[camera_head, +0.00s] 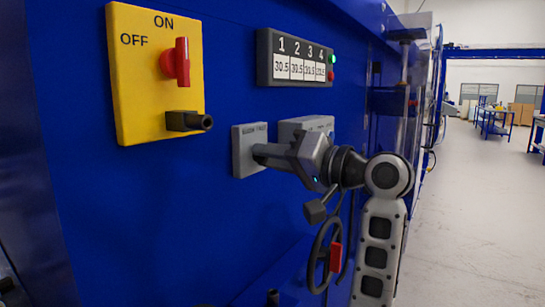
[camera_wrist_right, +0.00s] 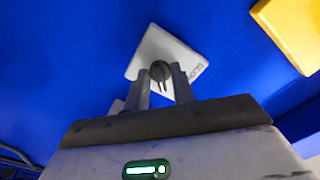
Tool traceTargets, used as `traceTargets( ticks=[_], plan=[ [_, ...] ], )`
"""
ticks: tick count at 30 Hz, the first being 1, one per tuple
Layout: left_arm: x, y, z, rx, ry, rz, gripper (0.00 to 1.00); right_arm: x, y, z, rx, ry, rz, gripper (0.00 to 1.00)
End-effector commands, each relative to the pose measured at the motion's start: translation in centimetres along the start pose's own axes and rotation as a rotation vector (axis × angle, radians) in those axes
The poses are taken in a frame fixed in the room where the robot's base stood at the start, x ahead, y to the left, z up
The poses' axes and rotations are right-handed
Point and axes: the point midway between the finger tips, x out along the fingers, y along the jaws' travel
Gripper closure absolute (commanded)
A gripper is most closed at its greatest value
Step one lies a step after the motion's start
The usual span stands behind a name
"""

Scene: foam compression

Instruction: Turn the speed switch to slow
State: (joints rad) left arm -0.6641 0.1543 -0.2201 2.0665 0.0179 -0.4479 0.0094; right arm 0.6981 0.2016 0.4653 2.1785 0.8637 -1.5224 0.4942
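The speed switch is a light grey square plate (camera_head: 243,165) on the blue machine wall, with lettering along its top edge. In the right wrist view the plate (camera_wrist_right: 150,45) looks tilted, with a small dark round knob (camera_wrist_right: 160,70) on it. My right gripper (camera_head: 262,153) reaches the plate from the right and hides the knob in the head view. In the right wrist view its two fingers (camera_wrist_right: 161,76) stand apart on either side of the knob. Whether they touch it is hard to tell. My left gripper is in neither view.
A yellow panel (camera_head: 135,80) with a red ON/OFF switch (camera_head: 176,63) is at upper left. A numbered display (camera_head: 296,60) is above the plate. Another grey box (camera_head: 305,126) sits just right of it. A handwheel (camera_head: 322,260) is below my right arm. Open floor lies right.

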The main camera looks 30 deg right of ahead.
Motion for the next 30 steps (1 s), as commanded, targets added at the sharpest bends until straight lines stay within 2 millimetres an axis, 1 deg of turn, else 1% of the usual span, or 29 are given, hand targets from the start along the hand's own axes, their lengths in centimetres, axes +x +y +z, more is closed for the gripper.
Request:
traceTargets(
  ticks=[5, 11, 17, 30],
  plan=[
    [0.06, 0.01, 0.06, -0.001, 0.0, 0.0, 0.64, -0.03, 0.02, 0.01, -0.016, 0.0, 0.001, 0.98],
    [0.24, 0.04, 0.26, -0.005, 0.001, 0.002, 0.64, -0.05, 0.15, 0.05, -0.092, -0.001, 0.004, 0.98],
    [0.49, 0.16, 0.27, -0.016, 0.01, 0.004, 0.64, -0.07, 0.21, 0.07, -0.24, -0.001, 0.005, 0.98],
    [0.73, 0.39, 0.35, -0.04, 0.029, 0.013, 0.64, -0.08, 0.22, 0.06, -0.657, -0.002, 0.005, 0.98]
  ],
)
